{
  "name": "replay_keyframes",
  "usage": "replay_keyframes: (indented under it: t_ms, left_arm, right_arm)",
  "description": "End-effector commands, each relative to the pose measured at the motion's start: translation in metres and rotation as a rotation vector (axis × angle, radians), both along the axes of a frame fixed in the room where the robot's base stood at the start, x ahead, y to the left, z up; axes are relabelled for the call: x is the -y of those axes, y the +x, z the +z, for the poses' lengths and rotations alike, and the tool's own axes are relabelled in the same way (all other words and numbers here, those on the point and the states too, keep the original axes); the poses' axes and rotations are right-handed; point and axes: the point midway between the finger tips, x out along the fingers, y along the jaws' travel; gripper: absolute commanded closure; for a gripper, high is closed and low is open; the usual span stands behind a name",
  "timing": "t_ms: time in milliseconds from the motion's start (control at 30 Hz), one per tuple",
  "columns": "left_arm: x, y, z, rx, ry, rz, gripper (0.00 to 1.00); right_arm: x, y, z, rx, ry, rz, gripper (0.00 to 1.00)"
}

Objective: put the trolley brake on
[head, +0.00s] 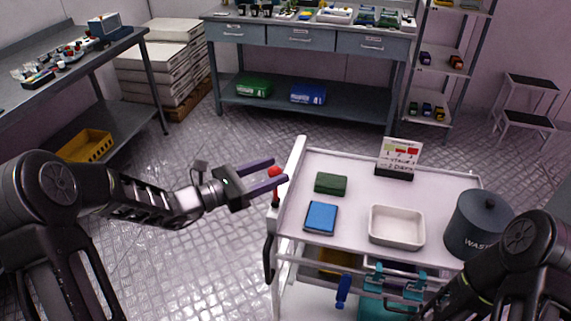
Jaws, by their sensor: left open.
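The white trolley (350,168) stands at the centre right. At its left edge an upright lever has a round red knob (274,171) and a red stem (276,196); it looks like the brake lever. My left gripper (279,171) reaches in from the left, its two dark purple fingers open. The red knob shows between the fingertips; I cannot tell whether either finger touches it. My right arm comes in at the lower right over the trolley's front corner, and its gripper cannot be made out.
A black handle (268,258) is on the left side. Floor to the left is clear.

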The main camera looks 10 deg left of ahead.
Motion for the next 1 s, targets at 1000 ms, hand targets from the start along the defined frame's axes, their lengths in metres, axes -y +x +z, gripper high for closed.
replay_keyframes:
  t_ms: [1000]
  left_arm:
    - [0.031,0.028,0.000,0.000,0.000,0.001,0.81]
  right_arm:
    - [0.001,-0.001,0.008,-0.004,-0.002,-0.001,0.49]
